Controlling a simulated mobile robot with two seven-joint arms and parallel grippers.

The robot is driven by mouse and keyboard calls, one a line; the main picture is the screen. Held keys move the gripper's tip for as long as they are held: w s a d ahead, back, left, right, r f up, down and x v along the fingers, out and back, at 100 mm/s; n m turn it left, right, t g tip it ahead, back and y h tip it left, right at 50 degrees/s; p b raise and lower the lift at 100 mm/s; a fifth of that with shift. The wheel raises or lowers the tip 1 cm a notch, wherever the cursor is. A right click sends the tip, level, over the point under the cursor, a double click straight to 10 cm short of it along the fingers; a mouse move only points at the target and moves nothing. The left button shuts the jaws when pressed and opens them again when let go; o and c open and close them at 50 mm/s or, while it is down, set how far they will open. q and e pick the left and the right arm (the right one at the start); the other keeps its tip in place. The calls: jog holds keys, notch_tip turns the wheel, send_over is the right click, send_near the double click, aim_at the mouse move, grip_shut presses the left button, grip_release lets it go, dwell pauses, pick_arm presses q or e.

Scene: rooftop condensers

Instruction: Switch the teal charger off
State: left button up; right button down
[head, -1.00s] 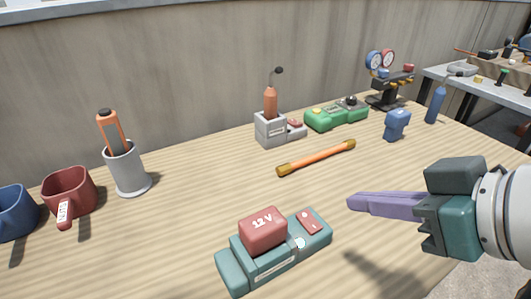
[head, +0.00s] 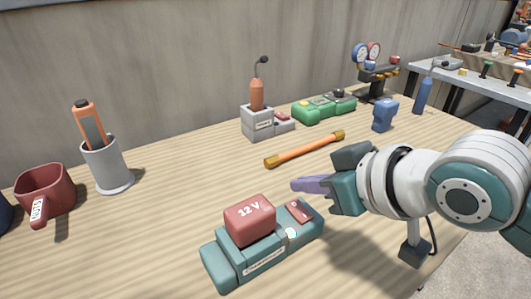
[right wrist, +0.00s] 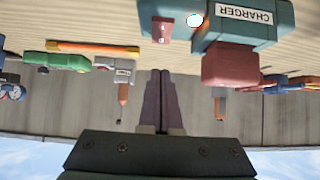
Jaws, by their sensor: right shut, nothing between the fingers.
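The teal charger (head: 222,270) lies on the wooden bench at the front, with a red 12 V battery (head: 249,219) seated on it. A red switch (head: 299,211) is on its right end, beside a round white spot (head: 291,234). In the right wrist view, the charger (right wrist: 280,22) with its CHARGER label, the red switch (right wrist: 162,31) and the battery (right wrist: 229,66) show upside down. My right gripper (head: 296,184) is shut and empty, its purple fingers above and behind the switch end, apart from it; its fingers also show in the wrist view (right wrist: 163,73). My left gripper is not in view.
An orange bar (head: 305,149) lies behind my right gripper. Farther back stand a grey holder (head: 257,124) with an orange tool, a green device (head: 323,106) and a gauge set (head: 373,72). A grey cup (head: 108,166) and a red mug (head: 44,192) stand left.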

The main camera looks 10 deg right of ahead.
aim_at(295, 207)
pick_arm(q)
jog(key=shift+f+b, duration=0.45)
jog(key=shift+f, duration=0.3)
pick_arm(e)
notch_tip(295, 207, down, 4)
jog(key=shift+r, duration=0.15)
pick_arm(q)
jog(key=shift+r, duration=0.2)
pick_arm(e)
jog(key=shift+w+f, duration=0.2)
jog(key=shift+f, duration=0.05)
jog(key=shift+w+a, duration=0.1)
jog(key=shift+w+a+r, duration=0.25)
jog(key=shift+w, duration=0.35)
